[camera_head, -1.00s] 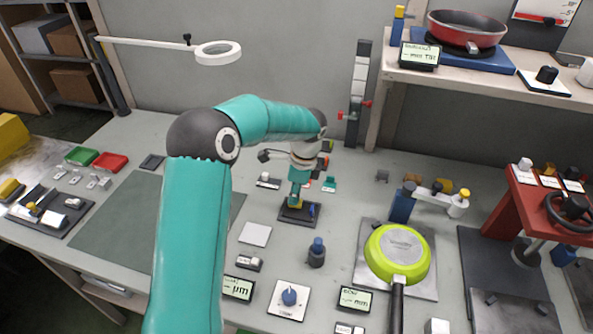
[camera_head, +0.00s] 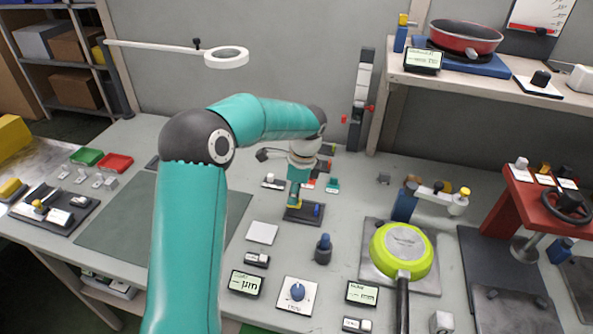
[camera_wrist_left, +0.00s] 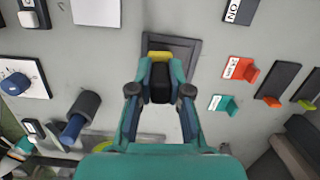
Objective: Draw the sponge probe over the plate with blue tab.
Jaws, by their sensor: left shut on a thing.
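My left gripper (camera_head: 295,200) is over a small dark tray (camera_head: 289,215), pointing down. In the left wrist view the gripper (camera_wrist_left: 160,88) is shut on a black piece (camera_wrist_left: 160,80) with a yellow part (camera_wrist_left: 158,55) at its far side, which looks like the sponge probe. Behind it lies the dark tray (camera_wrist_left: 186,44). A blue piece (camera_head: 317,210) stands at the right side of the tray in the head view; I cannot tell whether it is the blue tab. The fingers hide much of the tray. Contact with it cannot be told. My right gripper is not in view.
A bare pale plate (camera_head: 262,233) and a dark cylinder with a blue top (camera_head: 323,250) stand nearby. Red (camera_wrist_left: 250,75) and teal (camera_wrist_left: 228,104) tabbed pieces lie beside the tray. A green pan (camera_head: 402,248) lies upside down at the right.

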